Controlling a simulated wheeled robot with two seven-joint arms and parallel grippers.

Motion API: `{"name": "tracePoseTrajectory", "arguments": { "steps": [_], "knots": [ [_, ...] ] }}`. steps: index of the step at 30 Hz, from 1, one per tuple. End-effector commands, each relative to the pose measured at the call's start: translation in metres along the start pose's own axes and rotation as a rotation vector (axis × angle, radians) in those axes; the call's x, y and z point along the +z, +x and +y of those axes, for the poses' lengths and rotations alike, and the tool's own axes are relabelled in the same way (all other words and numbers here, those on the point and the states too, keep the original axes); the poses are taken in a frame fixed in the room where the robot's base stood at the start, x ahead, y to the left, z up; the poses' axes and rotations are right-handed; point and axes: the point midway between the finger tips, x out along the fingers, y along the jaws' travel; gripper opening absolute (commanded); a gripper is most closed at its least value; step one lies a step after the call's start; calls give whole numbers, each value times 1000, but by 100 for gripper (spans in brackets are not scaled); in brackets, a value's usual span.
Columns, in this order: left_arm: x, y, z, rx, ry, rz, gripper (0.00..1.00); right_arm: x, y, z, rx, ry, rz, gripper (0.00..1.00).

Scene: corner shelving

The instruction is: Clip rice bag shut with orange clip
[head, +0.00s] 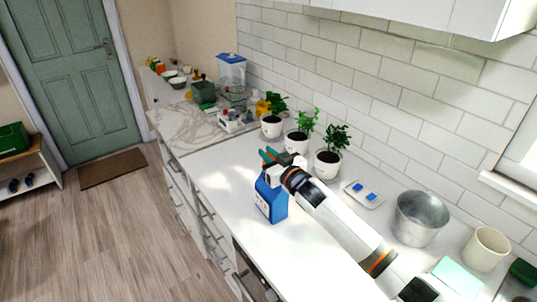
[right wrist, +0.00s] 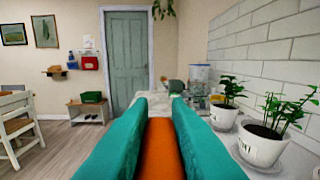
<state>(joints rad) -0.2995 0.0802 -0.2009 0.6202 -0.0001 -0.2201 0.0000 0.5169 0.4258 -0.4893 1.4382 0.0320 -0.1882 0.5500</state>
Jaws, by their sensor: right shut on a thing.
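The blue rice bag (head: 271,203) stands upright on the white counter, close to its front edge. My right gripper (head: 268,155) is at the top of the bag in the head view, with its teal fingers pointing left. In the right wrist view the fingers (right wrist: 159,110) are shut on the orange clip (right wrist: 160,150), which lies between them. The clip does not show clearly in the head view. I cannot tell whether the clip touches the bag top. My left gripper is in neither view.
Several potted plants (head: 328,164) line the tiled wall behind the bag. A white tray with blue items (head: 364,194), a metal pot (head: 419,218) and a cream cup (head: 486,249) stand to the right.

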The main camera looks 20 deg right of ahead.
Motion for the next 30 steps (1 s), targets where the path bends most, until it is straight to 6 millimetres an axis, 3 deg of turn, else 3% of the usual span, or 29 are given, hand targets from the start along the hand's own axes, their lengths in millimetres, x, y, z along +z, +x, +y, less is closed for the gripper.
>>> {"name": "tracePoseTrajectory", "arguments": {
  "steps": [30],
  "knots": [
    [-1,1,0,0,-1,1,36,-5,0,0,0,1,1,0]
  ]
}}
